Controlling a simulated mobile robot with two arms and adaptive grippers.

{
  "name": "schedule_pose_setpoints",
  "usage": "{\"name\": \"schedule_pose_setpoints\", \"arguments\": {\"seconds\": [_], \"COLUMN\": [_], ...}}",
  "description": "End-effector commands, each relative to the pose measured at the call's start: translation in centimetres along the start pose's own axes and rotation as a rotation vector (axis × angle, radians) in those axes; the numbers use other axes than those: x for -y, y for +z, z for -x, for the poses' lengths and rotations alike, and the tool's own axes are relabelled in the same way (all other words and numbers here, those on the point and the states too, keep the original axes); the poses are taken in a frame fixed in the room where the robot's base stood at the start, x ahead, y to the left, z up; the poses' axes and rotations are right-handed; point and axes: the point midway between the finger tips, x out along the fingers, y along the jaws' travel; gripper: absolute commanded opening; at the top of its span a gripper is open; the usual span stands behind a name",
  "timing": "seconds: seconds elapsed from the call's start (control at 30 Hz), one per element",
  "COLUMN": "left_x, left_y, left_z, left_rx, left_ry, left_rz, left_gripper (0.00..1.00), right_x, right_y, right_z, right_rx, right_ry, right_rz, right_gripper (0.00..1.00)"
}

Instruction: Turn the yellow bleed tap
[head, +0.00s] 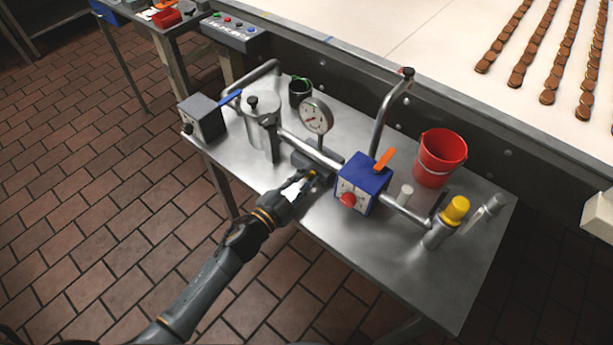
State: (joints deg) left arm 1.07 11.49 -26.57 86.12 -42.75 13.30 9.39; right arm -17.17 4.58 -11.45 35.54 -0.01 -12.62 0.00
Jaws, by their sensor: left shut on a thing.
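A small yellow piece, the yellow bleed tap (312,174), shows at the tips of my left gripper (306,180), low on the pipework below the round gauge (316,115). My left gripper reaches in from the lower left and is shut on the tap. The fingers cover most of the tap, so its angle cannot be told. My right gripper is not in view.
A steel table (400,270) bears a steel filter pot (262,105), a blue box (362,183) with a red knob and orange lever, a grey box (203,117) with a blue lever, a red bucket (441,158) and a yellow-capped cylinder (456,209). The table's front right is clear.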

Motion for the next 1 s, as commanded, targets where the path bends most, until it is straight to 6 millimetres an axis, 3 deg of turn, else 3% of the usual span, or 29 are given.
{"name": "schedule_pose_setpoints", "arguments": {"seconds": [0.03,0.07,0.17,0.57,1.0], "left_x": [-0.1,-0.1,-0.1,-0.1,-0.1], "left_y": [0.1,0.1,0.1,0.1,0.1], "left_z": [0.0,0.0,0.0,0.7,9.3], "left_rx": [0.001,0.001,0.001,0.002,0.004], "left_ry": [0.001,0.001,0.001,0.001,0.003], "left_rz": [0.001,0.001,0.001,0.002,0.003], "left_gripper": [0.0,0.2,0.4,0.4,0.4], "right_x": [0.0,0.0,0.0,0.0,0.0], "right_y": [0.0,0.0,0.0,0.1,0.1], "right_z": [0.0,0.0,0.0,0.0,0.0], "right_rx": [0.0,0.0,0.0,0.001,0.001], "right_ry": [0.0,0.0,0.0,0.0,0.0], "right_rz": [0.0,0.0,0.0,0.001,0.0], "right_gripper": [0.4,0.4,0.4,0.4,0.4]}}
